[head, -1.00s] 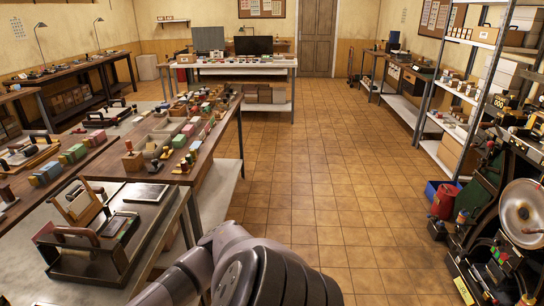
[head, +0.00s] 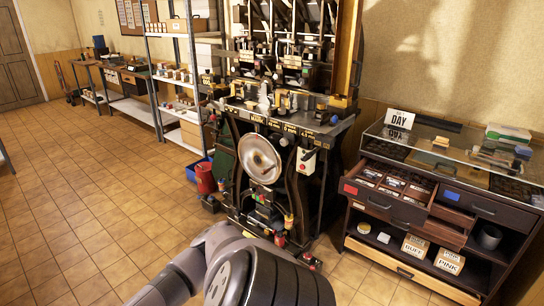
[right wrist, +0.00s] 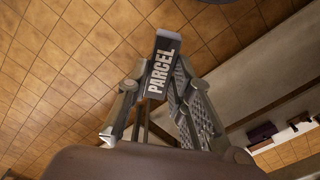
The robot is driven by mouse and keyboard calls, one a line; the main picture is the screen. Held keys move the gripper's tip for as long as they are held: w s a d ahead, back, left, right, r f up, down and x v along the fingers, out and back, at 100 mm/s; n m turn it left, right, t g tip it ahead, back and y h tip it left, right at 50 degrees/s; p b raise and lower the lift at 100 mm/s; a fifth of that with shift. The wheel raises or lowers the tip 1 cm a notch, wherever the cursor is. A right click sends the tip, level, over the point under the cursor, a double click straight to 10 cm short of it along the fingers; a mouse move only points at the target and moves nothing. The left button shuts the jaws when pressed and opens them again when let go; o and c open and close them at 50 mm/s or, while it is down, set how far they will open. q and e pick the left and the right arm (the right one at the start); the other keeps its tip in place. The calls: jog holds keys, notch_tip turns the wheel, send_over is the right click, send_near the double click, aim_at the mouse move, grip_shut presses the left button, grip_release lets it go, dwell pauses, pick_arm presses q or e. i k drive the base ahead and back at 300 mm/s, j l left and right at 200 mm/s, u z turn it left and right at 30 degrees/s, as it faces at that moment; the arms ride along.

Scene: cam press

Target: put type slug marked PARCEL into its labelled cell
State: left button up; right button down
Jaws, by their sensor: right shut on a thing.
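In the right wrist view my right gripper (right wrist: 158,88) is shut on a dark type slug (right wrist: 163,66) with white PARCEL lettering. The slug sticks out beyond the fingertips, clear of any surface, with tiled floor behind it. In the head view part of my arm crosses the bottom middle, but no gripper shows. My left gripper is in neither view. I cannot make out a cell labelled PARCEL.
A dark press (head: 285,130) with a round metal disc (head: 260,158) stands in the middle. A glass-topped drawer cabinet (head: 485,208) with open drawers is at right. The tiled floor (head: 100,200) at left is clear.

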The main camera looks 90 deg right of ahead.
aim_at(416, 197)
jog(key=k+l+z, duration=0.15)
jog(key=l+z, duration=0.25)
jog(key=k+l+z, duration=0.1)
jog(key=z, duration=0.35)
jog(key=l+z, duration=1.25)
jog(key=i+l, duration=0.1)
jog(key=l, duration=0.3)
jog(key=i+l+z, duration=0.1)
jog(key=l, duration=0.25)
jog(key=i+l, duration=0.1)
jog(key=l, duration=0.3)
jog(key=i+l+z, duration=0.1)
jog(key=l, duration=0.25)
jog(key=i+l+z, duration=0.1)
jog(key=l, duration=0.3)
jog(key=i+l, duration=0.2)
jog(key=l, duration=0.15)
